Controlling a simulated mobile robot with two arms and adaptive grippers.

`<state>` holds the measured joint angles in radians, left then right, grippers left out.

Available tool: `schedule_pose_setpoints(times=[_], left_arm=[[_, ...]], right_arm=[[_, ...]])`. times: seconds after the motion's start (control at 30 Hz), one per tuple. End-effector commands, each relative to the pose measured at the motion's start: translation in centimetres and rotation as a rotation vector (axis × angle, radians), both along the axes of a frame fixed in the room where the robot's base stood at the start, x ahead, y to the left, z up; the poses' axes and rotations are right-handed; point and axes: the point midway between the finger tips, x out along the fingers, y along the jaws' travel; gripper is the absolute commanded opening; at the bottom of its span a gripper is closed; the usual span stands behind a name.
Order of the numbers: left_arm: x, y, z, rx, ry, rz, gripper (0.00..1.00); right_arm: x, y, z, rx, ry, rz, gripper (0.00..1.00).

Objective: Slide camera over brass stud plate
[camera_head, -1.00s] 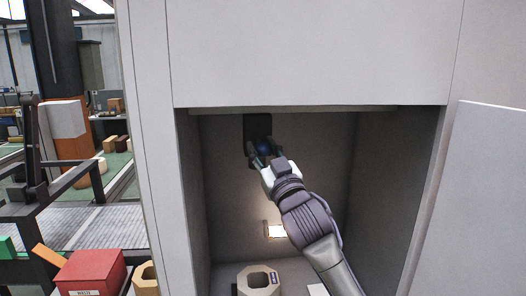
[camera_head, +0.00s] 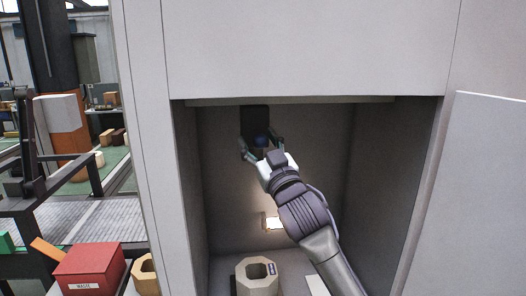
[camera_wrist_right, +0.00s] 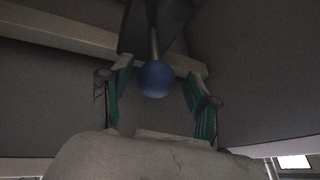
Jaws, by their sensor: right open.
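A blue ball (camera_head: 262,141) sits on a thin metal rod in front of a dark upright panel (camera_head: 255,118) on the back wall of the open cabinet. In the right wrist view the ball (camera_wrist_right: 156,79) hangs from the rod (camera_wrist_right: 154,42). My right gripper (camera_head: 262,148) is open, with its teal-padded fingers (camera_wrist_right: 158,92) on either side of the ball and a gap to it on both sides. I cannot identify a camera or a brass stud plate with certainty. My left gripper is not in view.
The cabinet walls and top edge (camera_head: 290,100) close in around my right arm. A small lit fixture (camera_head: 273,223) is on the back wall. A beige octagonal ring-shaped block (camera_head: 257,272) stands on the cabinet floor. An open door (camera_head: 490,190) is at right; a red bin (camera_head: 88,268) stands outside at left.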

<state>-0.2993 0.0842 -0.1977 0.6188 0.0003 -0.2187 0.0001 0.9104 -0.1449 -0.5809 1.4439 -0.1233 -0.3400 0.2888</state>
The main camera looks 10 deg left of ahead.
Motion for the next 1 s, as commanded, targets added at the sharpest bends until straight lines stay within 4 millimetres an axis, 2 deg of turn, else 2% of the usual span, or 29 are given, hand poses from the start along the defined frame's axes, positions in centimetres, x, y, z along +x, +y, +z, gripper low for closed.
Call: schedule_pose_setpoints(times=[0.13, 0.4, 0.6, 0.73, 1.0], left_arm=[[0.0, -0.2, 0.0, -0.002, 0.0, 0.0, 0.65], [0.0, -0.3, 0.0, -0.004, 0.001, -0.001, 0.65], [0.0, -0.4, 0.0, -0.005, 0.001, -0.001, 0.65], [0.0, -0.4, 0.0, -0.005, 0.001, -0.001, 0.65], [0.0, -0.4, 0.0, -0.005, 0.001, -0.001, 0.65]], right_arm=[[-1.4, -1.0, -0.9, -0.001, 0.002, 0.0, 0.61], [-5.9, -3.8, -3.0, -0.001, 0.001, 0.002, 0.61], [-8.3, -5.3, -4.2, -0.002, 0.001, 0.003, 0.61], [-9.0, -5.7, -4.4, -0.001, 0.001, 0.003, 0.61], [-9.1, -5.8, -4.5, -0.002, 0.001, 0.003, 0.61]])
